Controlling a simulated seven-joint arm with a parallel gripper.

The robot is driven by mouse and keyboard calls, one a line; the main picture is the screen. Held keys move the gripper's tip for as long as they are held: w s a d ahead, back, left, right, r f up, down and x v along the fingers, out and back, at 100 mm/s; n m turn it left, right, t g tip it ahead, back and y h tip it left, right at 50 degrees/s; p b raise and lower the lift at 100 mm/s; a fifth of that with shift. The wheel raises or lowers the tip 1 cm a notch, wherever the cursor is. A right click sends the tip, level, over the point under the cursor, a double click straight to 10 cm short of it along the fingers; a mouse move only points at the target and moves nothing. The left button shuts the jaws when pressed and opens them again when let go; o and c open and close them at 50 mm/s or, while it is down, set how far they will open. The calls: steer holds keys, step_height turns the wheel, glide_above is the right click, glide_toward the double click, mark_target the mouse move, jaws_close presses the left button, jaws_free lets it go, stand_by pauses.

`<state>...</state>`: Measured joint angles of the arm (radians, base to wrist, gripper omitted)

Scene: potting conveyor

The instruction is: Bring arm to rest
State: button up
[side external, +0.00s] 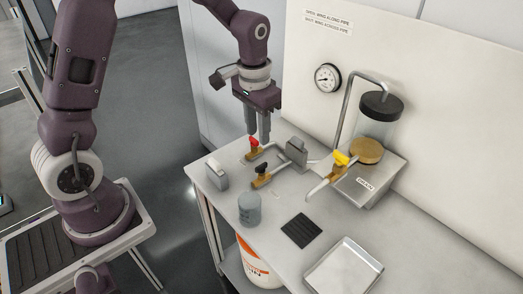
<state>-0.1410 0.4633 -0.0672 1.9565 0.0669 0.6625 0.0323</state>
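My gripper (259,136) points down at the back left of the workbench, just behind the valve with the red handle (254,142). Its two grey fingers show with a narrow gap between them, and nothing can be seen held there. I cannot tell whether a fingertip touches the red handle or the pipe. My arm reaches in from the top of the picture.
A black-handled valve (262,168) and a yellow-handled valve (341,159) sit nearby on the pipework. A clear tank (376,125) and a gauge (327,78) stand behind. A grey cup (249,209), black mat (301,230) and metal tray (343,268) occupy the front.

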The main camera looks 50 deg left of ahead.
steer(key=s+d+r+t, duration=0.2)
steer(key=s+r, duration=0.6)
steer(key=r, duration=0.3)
steer(key=s+d+r+t, duration=0.1)
steer(key=s+r, duration=0.3)
steer(key=s, duration=1)
steer(key=shift+s+d+t, duration=0.2)
steer(key=shift+d+t, duration=0.15)
steer(key=shift+t, duration=0.55)
